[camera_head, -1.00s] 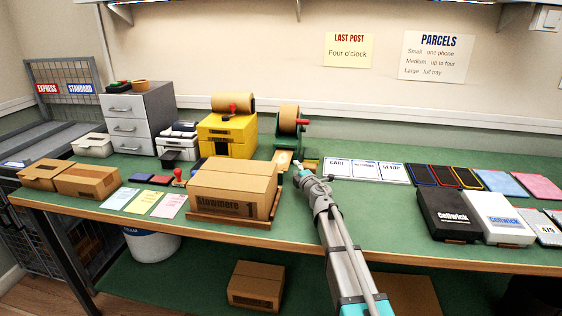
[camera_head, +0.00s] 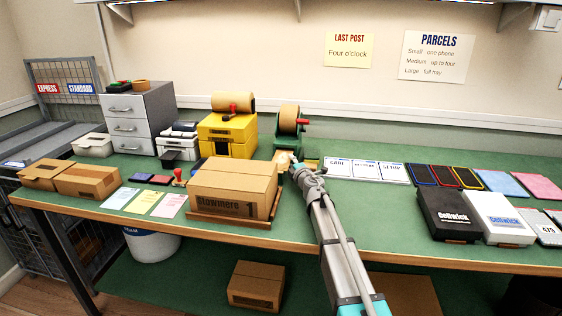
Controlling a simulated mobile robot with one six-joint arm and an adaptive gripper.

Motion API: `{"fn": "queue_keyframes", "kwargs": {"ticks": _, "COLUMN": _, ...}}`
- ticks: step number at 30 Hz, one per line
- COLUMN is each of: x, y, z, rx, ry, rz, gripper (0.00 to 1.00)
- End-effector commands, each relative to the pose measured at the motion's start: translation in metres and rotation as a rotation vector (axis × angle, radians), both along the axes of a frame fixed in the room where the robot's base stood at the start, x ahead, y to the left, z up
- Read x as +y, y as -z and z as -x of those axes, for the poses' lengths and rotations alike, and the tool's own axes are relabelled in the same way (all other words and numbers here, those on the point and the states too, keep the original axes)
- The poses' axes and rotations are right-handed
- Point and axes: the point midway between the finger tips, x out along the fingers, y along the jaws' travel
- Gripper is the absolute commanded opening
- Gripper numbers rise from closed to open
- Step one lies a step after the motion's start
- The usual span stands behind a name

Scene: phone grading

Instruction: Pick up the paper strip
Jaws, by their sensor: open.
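A short tan strip (camera_head: 283,156), which looks like the paper strip, shows at the foot of the green dispenser (camera_head: 290,124) with a brown roll. My gripper (camera_head: 295,164) is at the strip's near right side, low over the bench. It hides part of the strip and the dispenser's base. The fingers are small and partly hidden by my wrist; the gripper is open. I cannot tell whether a finger touches the strip.
A carton (camera_head: 233,188) on a brown tray stands close left of my arm. A yellow machine (camera_head: 228,134) with a brown roll stands behind it. White cards (camera_head: 366,171) lie to the right. Black and white boxes (camera_head: 449,215) stand farther right. Bare green bench (camera_head: 375,220) lies between.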

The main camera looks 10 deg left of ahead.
Motion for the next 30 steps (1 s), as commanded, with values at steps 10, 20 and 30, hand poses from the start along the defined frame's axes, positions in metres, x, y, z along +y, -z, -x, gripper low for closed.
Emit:
{"fn": "queue_keyframes", "kwargs": {"ticks": 10, "x": 0.0005, "y": 0.0000, "z": -0.0002, "rx": 0.000, "ry": 0.000, "rz": 0.000, "gripper": 0.43}}
{"fn": "queue_keyframes", "kwargs": {"ticks": 20, "x": 0.0005, "y": 0.0000, "z": -0.0002, "rx": 0.000, "ry": -0.001, "rz": 0.000, "gripper": 0.21}}
{"fn": "queue_keyframes", "kwargs": {"ticks": 30, "x": 0.0006, "y": 0.0000, "z": -0.0001, "rx": 0.000, "ry": -0.001, "rz": 0.000, "gripper": 0.00}}
